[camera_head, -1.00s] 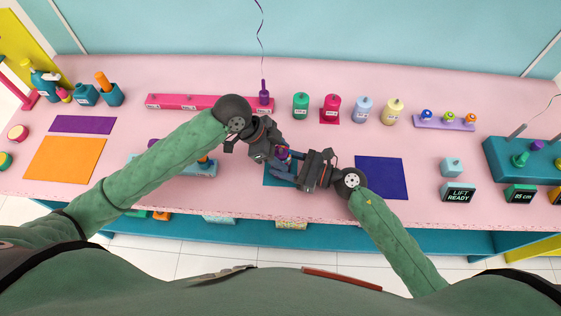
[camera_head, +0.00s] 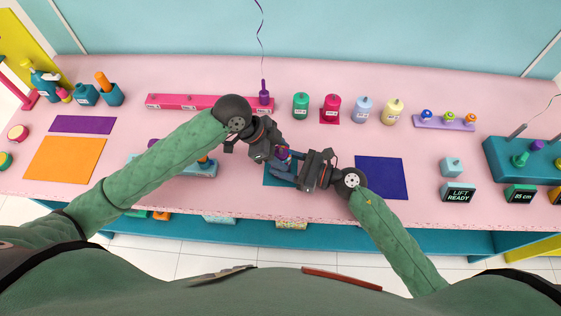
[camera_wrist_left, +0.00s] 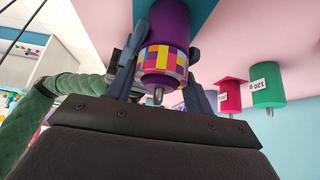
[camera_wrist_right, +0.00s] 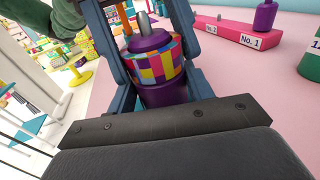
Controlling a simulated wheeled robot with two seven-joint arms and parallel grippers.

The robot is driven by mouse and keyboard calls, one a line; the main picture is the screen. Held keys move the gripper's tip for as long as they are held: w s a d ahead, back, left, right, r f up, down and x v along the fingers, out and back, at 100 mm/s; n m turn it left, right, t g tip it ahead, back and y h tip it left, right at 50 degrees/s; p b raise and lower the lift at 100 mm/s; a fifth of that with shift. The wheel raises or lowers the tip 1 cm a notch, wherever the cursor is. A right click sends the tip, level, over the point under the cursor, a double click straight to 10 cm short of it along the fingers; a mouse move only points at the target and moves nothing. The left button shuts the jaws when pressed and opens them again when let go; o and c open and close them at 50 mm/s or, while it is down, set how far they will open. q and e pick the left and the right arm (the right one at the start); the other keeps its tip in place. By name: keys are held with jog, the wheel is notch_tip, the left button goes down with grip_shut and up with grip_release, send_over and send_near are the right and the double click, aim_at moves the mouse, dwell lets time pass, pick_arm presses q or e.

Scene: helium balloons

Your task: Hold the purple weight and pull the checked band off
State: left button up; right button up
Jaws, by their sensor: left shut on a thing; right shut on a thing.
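The purple weight (camera_wrist_left: 172,22) is held between my two grippers above a teal mat (camera_head: 270,181), with its metal hook showing. The checked band (camera_wrist_left: 163,62), in several bright colours, is around the weight close to its hook end; it also shows in the right wrist view (camera_wrist_right: 153,60). My left gripper (camera_wrist_left: 167,58) has its fingers on either side of the band and looks shut on it. My right gripper (camera_wrist_right: 150,50) has its fingers on both sides of the weight and looks shut on its body. The exact finger contact is partly hidden.
A pink rack (camera_head: 190,102) with a small purple weight (camera_head: 264,92) stands behind my left gripper. Green, pink, lilac and yellow weights stand along the back. A dark blue mat (camera_head: 381,177) lies to the right, an orange mat (camera_head: 65,159) to the left. A blue tray is partly behind my left arm.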

pick_arm(q)
jog(key=shift+c, duration=0.7)
jog(key=shift+r, duration=1.1)
jog(key=shift+r, duration=4.6)
pick_arm(e)
jog(key=o, duration=1.7)
jog(key=shift+d, duration=0.1)
jog(key=v, duration=1.1)
jog(key=shift+s+d, duration=0.15)
jog(key=shift+d, duration=0.2)
